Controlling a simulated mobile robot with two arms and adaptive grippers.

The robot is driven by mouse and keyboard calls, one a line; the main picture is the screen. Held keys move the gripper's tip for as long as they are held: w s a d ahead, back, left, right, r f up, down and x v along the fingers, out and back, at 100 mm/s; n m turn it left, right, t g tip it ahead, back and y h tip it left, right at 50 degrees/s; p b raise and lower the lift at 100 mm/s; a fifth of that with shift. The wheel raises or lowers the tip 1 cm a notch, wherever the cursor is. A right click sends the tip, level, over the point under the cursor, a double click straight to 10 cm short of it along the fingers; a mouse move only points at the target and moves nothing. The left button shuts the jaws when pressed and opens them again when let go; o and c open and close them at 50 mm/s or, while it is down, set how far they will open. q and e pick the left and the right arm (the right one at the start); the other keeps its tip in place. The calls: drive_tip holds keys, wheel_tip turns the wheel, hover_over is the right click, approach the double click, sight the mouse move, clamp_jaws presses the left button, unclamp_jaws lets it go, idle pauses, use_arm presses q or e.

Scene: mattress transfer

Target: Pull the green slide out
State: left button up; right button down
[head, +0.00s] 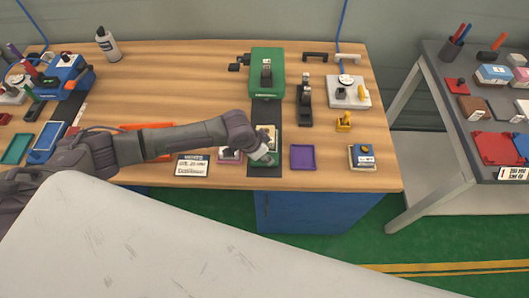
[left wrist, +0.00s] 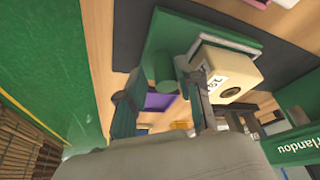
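The green slide (left wrist: 225,32) is a flat green plate with an upright green round knob (left wrist: 165,65) at its edge. A cream block (left wrist: 232,72) with a white label and a dark round hole sits on the plate. In the head view the slide (head: 263,161) lies at the front of a dark mat, partly hidden by my left arm. My left gripper (left wrist: 160,88) is at the knob, with its two fingers apart on either side of it. Whether they touch it I cannot tell. My right gripper is not in view.
A green press (head: 266,76) stands behind on the dark mat (head: 267,110). A purple tray (head: 303,157) lies just right of the slide, and a label card (head: 192,166) lies to the left. The wooden table's front edge is close to the slide.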

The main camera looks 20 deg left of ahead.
use_arm(q)
drive_tip(key=shift+r, duration=0.15)
drive_tip(key=shift+a+r, duration=0.1)
drive_tip(key=shift+r, duration=0.1)
drive_tip(key=v, duration=1.1)
drive_tip(key=shift+s+r, duration=0.15)
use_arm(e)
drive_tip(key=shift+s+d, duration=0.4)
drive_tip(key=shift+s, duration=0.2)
use_arm(q)
drive_tip(key=shift+a, duration=0.1)
